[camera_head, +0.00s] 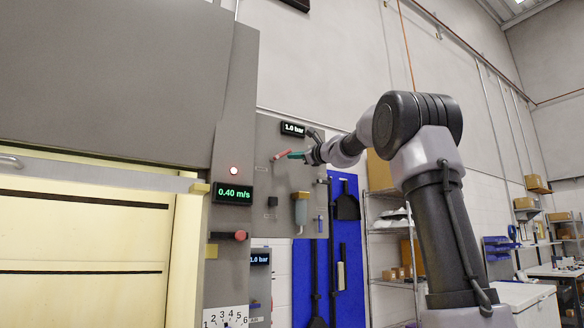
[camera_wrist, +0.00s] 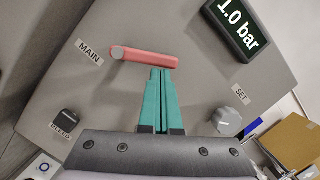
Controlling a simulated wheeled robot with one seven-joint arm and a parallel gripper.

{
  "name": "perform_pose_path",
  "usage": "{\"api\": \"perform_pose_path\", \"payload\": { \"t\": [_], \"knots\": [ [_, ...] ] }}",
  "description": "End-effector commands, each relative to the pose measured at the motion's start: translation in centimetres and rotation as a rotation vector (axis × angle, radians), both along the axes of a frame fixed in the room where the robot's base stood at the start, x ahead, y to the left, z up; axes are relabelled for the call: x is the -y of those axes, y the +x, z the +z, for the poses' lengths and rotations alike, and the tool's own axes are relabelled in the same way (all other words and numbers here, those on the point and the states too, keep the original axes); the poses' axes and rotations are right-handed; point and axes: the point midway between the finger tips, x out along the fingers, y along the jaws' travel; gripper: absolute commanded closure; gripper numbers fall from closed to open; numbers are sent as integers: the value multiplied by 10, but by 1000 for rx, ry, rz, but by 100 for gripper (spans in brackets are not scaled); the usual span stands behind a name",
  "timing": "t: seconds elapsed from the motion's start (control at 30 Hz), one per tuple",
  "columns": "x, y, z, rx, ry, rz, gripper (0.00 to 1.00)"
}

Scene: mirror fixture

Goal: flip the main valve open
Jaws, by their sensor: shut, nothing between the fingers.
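The main valve's red lever (camera_wrist: 145,57) is on a grey panel (camera_wrist: 190,60) in the wrist view, beside a label reading MAIN (camera_wrist: 89,50). It lies across the picture, tilted slightly down to the right. In the head view the red lever (camera_head: 282,154) shows small on the panel. My gripper (camera_wrist: 158,74) has teal fingers pressed together with nothing between them. The fingertips are just below the lever's right part in the wrist view; I cannot tell whether they touch it. In the head view my gripper (camera_head: 291,155) is at the lever's right end.
In the head view a 0.40 m/s display (camera_head: 233,194) and a red button (camera_head: 240,235) are at the left.

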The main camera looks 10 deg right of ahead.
Motion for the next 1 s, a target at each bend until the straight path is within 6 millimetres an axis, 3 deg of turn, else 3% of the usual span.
{"api": "perform_pose_path", "payload": {
  "t": [0.73,1.0],
  "knots": [
    [-20,-7,36,214,-652,2,100],
    [-21,-7,36,218,-670,1,100]
  ]
}}
